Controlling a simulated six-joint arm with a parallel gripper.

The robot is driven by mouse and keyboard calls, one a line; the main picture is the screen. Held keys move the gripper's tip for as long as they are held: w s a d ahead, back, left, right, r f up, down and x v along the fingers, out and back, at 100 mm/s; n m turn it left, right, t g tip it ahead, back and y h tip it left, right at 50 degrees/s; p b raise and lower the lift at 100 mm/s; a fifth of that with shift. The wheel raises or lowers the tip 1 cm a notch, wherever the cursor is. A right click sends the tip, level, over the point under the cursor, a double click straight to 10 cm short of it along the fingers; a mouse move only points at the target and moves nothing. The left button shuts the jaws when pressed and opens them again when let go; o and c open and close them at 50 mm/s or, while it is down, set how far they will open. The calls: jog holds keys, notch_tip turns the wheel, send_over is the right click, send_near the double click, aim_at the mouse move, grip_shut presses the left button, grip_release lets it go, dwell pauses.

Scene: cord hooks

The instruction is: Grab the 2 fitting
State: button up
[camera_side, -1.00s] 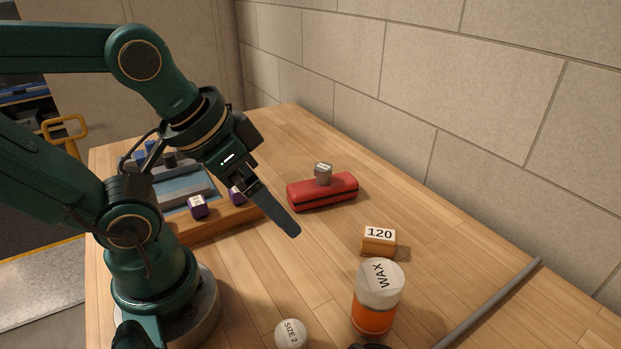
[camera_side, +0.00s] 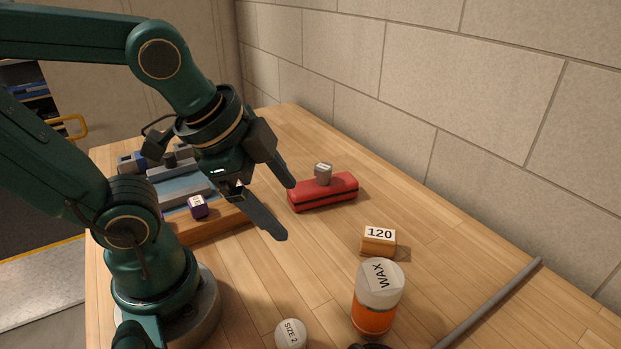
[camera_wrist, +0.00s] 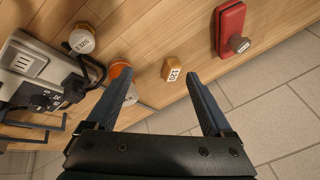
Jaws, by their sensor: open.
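My gripper (camera_side: 281,210) is open and empty, in the air above the table, to the left of a red case (camera_side: 322,193). A small grey fitting (camera_side: 323,173) stands on the case; its top label is too small to read. A purple block (camera_side: 198,207) with a white label sits at the wooden tray, left of my gripper; I cannot read its mark. A round white-topped piece marked SIZE 2 (camera_side: 291,334) is at the front edge. In the wrist view both fingers (camera_wrist: 160,78) are apart, with the grey fitting (camera_wrist: 240,45) to their right.
An orange WAX jar (camera_side: 376,298) and a tan block marked 120 (camera_side: 379,241) stand right of my gripper. A grey rod (camera_side: 490,302) lies near the wall. A wooden tray (camera_side: 222,225) with blue parts is behind the arm. The wrist view shows a grey device (camera_wrist: 35,75) at left.

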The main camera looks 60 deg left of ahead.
aim_at(290, 334)
jog(key=s+d+f+m+g, duration=0.1)
jog(key=d+f+m, duration=0.2)
jog(key=m, duration=0.3)
jog(key=s+d+f+m+g, duration=0.1)
jog(key=d+f+m, duration=0.2)
jog(key=m, duration=0.4)
jog(key=s+d+f+m+g+y, duration=0.1)
jog(key=s+d+f+m+g, duration=0.1)
jog(key=m, duration=0.5)
jog(key=shift+d+f, duration=0.25)
jog(key=shift+d, duration=0.25)
jog(key=shift+d+f, duration=0.2)
jog(key=shift+d, duration=0.25)
jog(key=shift+s+d+f, duration=0.1)
jog(key=shift+s+f, duration=0.1)
jog(key=shift+s, duration=0.05)
jog(key=shift+w+a+f, duration=0.1)
jog(key=shift+w+f, duration=0.05)
jog(key=shift+f, duration=1.1)
jog(key=shift+w+a+f, duration=0.1)
jog(key=shift+f, duration=1.1)
grip_shut()
